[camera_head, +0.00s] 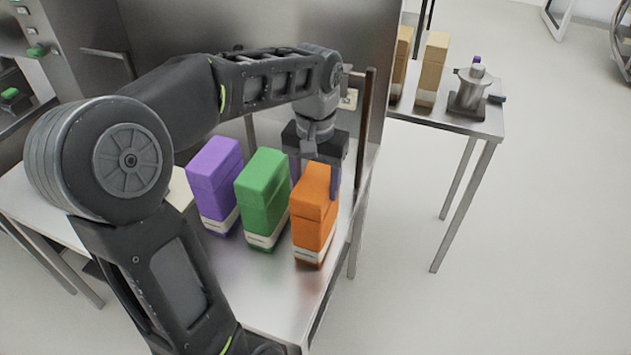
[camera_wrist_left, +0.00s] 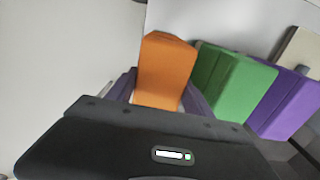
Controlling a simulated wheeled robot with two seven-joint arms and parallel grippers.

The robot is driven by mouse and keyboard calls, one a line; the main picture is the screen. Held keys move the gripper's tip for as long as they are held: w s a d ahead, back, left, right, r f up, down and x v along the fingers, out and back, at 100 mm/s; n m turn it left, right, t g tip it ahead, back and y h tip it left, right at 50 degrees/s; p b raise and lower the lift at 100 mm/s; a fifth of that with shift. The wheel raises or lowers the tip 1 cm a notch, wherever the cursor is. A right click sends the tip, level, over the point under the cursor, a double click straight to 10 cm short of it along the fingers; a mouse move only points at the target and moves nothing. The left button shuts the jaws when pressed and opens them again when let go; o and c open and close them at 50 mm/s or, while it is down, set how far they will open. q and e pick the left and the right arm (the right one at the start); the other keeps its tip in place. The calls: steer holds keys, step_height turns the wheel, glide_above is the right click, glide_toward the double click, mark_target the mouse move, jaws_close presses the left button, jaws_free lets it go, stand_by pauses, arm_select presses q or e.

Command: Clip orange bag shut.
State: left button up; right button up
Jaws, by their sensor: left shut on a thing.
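The orange bag (camera_head: 313,222) stands upright at the right end of a row of three bags on the steel table. It has a pale band near its base. My left gripper (camera_head: 316,178) is at the top of the orange bag, its dark fingers on either side. In the left wrist view the orange bag (camera_wrist_left: 165,65) rises between the two purplish fingers of the gripper (camera_wrist_left: 160,92), which is shut on it. The lower part of the bag is hidden there by the gripper body. My right gripper is not in view. I see no separate clip.
A green bag (camera_head: 262,200) and a purple bag (camera_head: 214,185) stand left of the orange one. The steel table (camera_head: 285,305) has bare surface in front. A side table (camera_head: 470,125) holds tan bags (camera_head: 432,70) and a metal device (camera_head: 469,92).

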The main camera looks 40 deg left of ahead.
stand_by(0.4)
arm_select(q)
steer(key=o, duration=1.8)
steer(key=shift+r+p, duration=2.9)
steer(key=shift+r, duration=0.6)
steer(key=shift+c, duration=0.7)
jaws_close()
